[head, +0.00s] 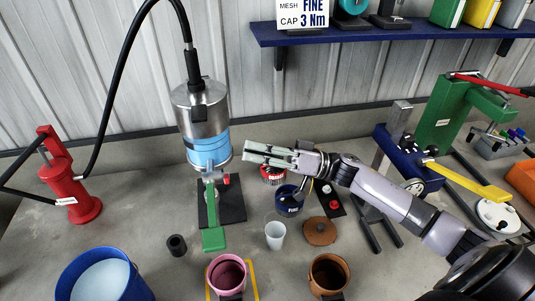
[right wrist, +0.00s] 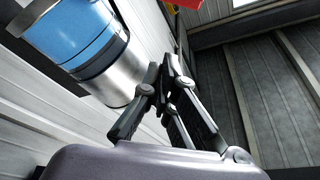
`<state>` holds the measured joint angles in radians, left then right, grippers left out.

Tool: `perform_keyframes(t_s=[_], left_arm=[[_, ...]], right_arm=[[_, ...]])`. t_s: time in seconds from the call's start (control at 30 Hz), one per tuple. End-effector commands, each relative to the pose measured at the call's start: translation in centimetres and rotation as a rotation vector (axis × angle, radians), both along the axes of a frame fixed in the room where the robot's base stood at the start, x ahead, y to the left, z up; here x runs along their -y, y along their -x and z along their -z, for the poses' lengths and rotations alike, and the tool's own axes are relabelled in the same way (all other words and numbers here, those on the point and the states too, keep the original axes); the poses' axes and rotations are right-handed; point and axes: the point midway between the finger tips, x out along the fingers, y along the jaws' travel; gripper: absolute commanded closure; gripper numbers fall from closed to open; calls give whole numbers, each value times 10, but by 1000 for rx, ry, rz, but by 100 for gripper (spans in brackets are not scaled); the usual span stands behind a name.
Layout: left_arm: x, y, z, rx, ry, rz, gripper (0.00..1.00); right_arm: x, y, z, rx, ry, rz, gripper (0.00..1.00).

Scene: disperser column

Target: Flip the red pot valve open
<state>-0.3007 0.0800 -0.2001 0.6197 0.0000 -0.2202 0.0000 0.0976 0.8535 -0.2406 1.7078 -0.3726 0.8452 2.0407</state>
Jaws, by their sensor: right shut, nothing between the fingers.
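A silver cylinder with a blue band (head: 208,148) hangs upright above a black base plate (head: 235,205). A small red part (head: 227,180) sits just below its blue band, beside a green upright piece (head: 213,225); it may be the red pot valve, but it is too small to tell its position. My right gripper (head: 247,152) is shut and empty, pointing left, just right of the blue band. In the right wrist view, the fingers (right wrist: 170,95) are close to the silver and blue cylinder (right wrist: 75,35). My left gripper is not in view.
A red hand-pump-like device (head: 70,190) with a black hose stands at left. A blue shelf (head: 380,32) hangs above; a green press (head: 440,120) stands at right.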

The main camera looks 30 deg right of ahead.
Motion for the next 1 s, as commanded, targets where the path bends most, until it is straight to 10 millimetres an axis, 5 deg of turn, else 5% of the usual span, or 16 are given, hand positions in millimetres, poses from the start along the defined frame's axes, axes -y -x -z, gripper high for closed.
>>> perform_keyframes(t_s=[0.2,0.4,1.0], left_arm=[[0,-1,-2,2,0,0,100],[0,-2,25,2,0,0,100],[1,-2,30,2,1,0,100]], right_arm=[[-42,-22,-15,5,-3,-3,100],[-44,-4,15,-1,-2,0,100],[-45,3,20,2,1,1,100]])
